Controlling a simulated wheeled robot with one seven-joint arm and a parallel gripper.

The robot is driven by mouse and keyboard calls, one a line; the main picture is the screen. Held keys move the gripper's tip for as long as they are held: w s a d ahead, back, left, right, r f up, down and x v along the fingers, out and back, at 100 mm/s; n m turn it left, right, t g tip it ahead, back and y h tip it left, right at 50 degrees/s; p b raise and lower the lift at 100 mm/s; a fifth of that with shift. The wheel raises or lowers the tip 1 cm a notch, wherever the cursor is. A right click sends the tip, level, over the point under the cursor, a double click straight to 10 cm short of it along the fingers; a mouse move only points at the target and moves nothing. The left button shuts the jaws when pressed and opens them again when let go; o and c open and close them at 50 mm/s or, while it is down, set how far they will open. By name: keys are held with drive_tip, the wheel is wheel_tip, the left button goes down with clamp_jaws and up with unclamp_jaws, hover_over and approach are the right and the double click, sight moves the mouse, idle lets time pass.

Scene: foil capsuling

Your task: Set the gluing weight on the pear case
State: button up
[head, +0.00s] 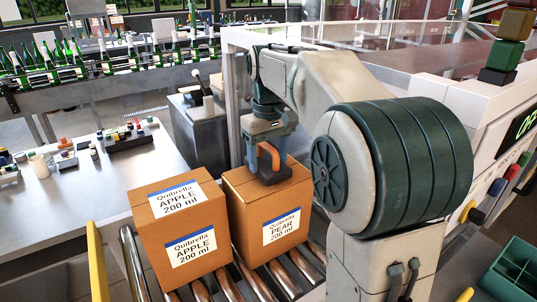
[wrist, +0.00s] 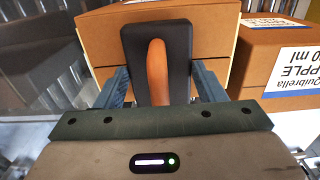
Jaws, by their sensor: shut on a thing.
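The gluing weight is a dark block with an orange handle (head: 270,160); it also shows in the wrist view (wrist: 157,72). My gripper (head: 263,150) is shut on it, with a blue finger on each side in the wrist view (wrist: 160,82). The pear case (head: 265,213) is a brown carton labelled Quibrella PEAR 200 ml, standing on the rollers. The weight is over the top of the pear case and looks level; I cannot tell whether it touches. Part of the case top is hidden behind my gripper and the weight.
The apple case (head: 180,228) stands close on the left of the pear case, on the same roller conveyor (head: 230,283). A table (head: 90,200) with small items is at the left. Green bottles (head: 75,68) line a conveyor behind. A green crate (head: 515,270) is at the lower right.

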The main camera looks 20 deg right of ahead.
sight(269, 146)
drive_tip(key=o, duration=1.6)
drive_tip(key=shift+o, duration=0.2)
drive_tip(key=shift+r, duration=0.15)
wheel_tip(269, 146, up, 13)
drive_tip(key=p, duration=0.1)
drive_tip(key=s+f+m+t, duration=0.3)
drive_tip(key=s+f, duration=1.8)
drive_tip(key=f, duration=0.1)
drive_tip(key=shift+f+m+t, duration=0.3)
drive_tip(key=shift+s, duration=0.1)
